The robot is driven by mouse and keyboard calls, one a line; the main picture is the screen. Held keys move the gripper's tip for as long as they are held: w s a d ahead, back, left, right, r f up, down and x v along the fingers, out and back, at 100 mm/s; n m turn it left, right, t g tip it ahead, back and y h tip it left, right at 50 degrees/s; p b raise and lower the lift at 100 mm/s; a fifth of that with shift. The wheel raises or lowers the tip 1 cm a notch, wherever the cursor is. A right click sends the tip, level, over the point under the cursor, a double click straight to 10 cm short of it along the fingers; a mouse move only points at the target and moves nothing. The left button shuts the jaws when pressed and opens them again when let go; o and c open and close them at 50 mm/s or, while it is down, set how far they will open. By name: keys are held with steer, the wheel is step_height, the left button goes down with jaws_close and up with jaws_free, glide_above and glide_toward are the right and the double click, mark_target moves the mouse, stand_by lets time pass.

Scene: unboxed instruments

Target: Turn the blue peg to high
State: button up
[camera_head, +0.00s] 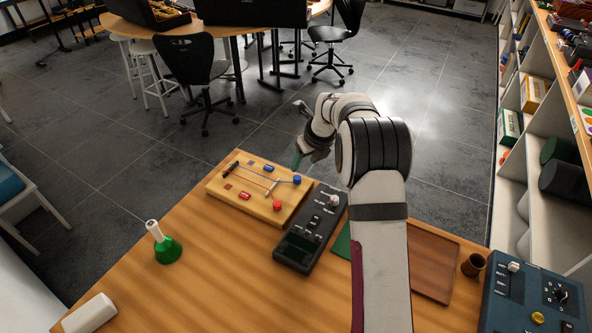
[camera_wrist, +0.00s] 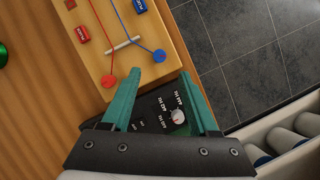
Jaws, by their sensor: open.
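The blue peg (camera_head: 297,180) is a round blue knob at the right edge of a wooden board (camera_head: 222,196), with a blue cord running to it. In the wrist view the blue peg (camera_wrist: 159,57) lies just beyond my fingertips, roughly between them in the picture. A red peg (camera_head: 277,205) with a red cord is on the same board and shows left of my left finger in the wrist view (camera_wrist: 108,82). My gripper (camera_wrist: 160,78) is open and empty, its green fingers apart. In the head view one green finger shows above the board's far right end.
A dark device (camera_head: 312,228) with a white knob stands right of the board; the knob (camera_wrist: 177,116) shows between my fingers. A green bell (camera_head: 167,250) stands left. A brown tray (camera_head: 436,262), brown cup (camera_head: 473,265) and blue control box (camera_head: 530,300) are to the right.

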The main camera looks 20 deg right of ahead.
mark_target(297, 177)
steer(key=x, duration=0.9)
jaws_close()
